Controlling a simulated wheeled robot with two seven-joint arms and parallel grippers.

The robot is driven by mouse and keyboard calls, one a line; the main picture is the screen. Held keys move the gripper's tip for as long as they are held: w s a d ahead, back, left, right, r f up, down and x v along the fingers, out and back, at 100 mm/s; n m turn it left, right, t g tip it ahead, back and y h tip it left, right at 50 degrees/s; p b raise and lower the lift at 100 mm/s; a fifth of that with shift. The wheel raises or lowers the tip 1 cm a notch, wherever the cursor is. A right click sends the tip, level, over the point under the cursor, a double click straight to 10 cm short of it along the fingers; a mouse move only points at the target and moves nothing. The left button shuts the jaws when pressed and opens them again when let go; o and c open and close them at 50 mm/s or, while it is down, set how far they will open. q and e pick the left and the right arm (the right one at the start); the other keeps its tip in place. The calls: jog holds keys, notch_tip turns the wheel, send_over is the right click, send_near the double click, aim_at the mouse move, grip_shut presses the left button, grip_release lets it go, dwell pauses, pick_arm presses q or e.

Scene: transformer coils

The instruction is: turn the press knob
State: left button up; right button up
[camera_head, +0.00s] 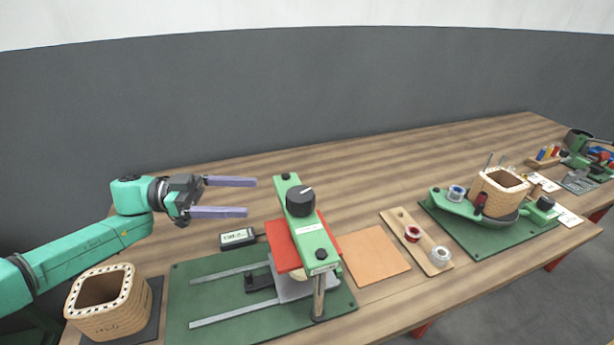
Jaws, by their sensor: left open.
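The press (325,252) is a green bridge over a red plate, standing on a green base with two pale rails. Its dark round knob (300,199) sits on top of the bridge and has a white mark on it. My left gripper (250,197) is open and empty, its two purple fingers pointing right toward the knob. The fingertips are left of the knob and apart from it. My right gripper is not in view.
A square wooden coil (109,317) stands at front left, below my left arm. A small labelled box (238,238) lies behind the press base. Right of the press are an orange sheet (376,262), a spool board (398,219) and a winding station (465,228) holding another coil.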

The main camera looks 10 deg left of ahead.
pick_arm(q)
jog(key=p, duration=0.2)
send_near(313, 199)
jog(key=x, duration=0.3)
jog(key=w+d, duration=0.1)
jog(key=d, duration=0.1)
jog(key=w+d+f+p, duration=0.1)
jog(key=d, duration=0.1)
jog(key=d+p, duration=0.1)
jog(key=d, duration=0.1)
jog(key=shift+w+d+f, duration=0.15)
jog(key=shift+w+d, duration=0.15)
jog(key=shift+w, duration=0.1)
jog(key=shift+d+f, duration=0.1)
jog(key=shift+d, duration=0.35)
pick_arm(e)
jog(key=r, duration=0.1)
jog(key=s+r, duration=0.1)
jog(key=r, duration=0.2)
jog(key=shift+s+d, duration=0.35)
pick_arm(q)
jog(key=shift+a, duration=0.1)
jog(key=shift+c, duration=0.3)
jog(key=c, duration=1.3)
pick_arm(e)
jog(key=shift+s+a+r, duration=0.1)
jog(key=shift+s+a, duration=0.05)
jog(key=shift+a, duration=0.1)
